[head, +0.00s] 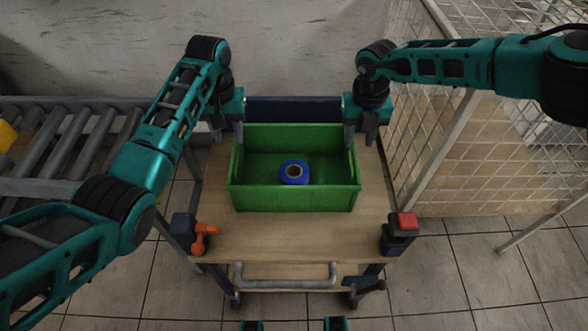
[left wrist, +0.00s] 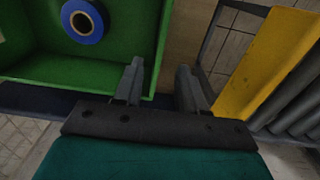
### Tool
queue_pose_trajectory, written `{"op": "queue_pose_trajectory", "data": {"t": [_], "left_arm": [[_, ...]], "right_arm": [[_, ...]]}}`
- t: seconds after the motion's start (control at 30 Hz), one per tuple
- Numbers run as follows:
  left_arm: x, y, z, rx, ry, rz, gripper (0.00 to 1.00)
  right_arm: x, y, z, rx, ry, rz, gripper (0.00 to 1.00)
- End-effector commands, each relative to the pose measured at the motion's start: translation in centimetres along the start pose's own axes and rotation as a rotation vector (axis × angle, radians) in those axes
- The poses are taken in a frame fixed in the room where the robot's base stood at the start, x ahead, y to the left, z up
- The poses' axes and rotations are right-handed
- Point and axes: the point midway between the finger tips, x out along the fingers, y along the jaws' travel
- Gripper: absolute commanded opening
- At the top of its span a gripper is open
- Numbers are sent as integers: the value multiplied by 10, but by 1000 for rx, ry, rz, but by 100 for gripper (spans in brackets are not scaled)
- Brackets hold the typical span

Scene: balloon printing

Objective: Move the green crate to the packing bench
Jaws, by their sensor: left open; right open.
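The green crate (head: 295,198) stands upright on a wooden-topped cart (head: 300,235), with a blue ring-shaped roll (head: 294,172) inside. My left gripper (head: 227,135) is open at the crate's far left corner. In the left wrist view, its fingers (left wrist: 160,78) appear on either side of the line of the crate's side wall (left wrist: 160,40); whether they touch it I cannot tell. My right gripper (head: 362,132) is open at the far right corner, pointing down; its exact gap to the wall is unclear. No packing bench can be made out.
A roller conveyor (head: 75,145) with a yellow object (head: 7,137) is at the left. A wire mesh fence (head: 450,130) stands close on the right. The cart carries an orange-handled item (head: 203,240), a red-topped box (head: 402,225) and a grey front handle (head: 286,283).

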Motion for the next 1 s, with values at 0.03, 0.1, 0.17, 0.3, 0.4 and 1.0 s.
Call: {"op": "queue_pose_trajectory", "data": {"t": [0.03, 0.1, 0.17, 0.3, 0.4, 1.0], "left_arm": [[12, 0, 1, 0, -4, -1, 40], [25, 0, 1, 0, -4, -1, 40], [37, 0, 1, 0, -4, -1, 40], [60, 0, 0, 0, -2, -1, 40], [69, 0, 0, 0, -1, 0, 40], [81, 0, 0, 0, 1, 1, 32]], "right_arm": [[12, 0, -1, 1, 3, -1, 40], [26, 0, -1, 1, 3, -1, 40], [38, 0, -1, 0, 3, -2, 40], [60, 1, -1, 1, 1, 0, 40], [70, 1, 0, 1, 0, 0, 40], [81, 0, 0, 0, 0, 0, 32]]}}
